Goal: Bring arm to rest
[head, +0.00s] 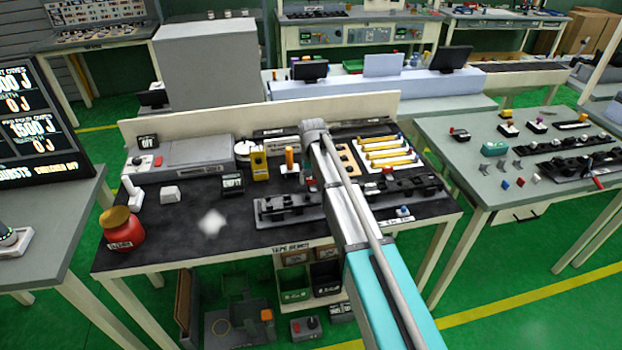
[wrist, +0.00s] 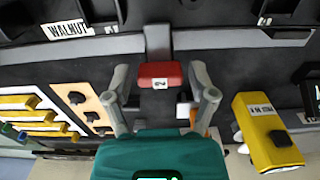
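My arm reaches from the lower right of the head view over the black-topped workbench (head: 215,215). My gripper (wrist: 160,92) is open in the wrist view, with its two grey fingers spread. A small red block (wrist: 160,72) with a white label shows between the fingers, with gaps on both sides, so they do not grip it. I cannot tell how far below the fingertips the block is. In the head view my arm largely hides the gripper and the block.
A yellow box (head: 259,163) stands left of the gripper; it also shows in the wrist view (wrist: 268,130). Black fixtures (head: 290,208) lie near the front edge. Yellow bars (head: 390,152) sit at the right. A red jar (head: 122,230) stands at the front left corner.

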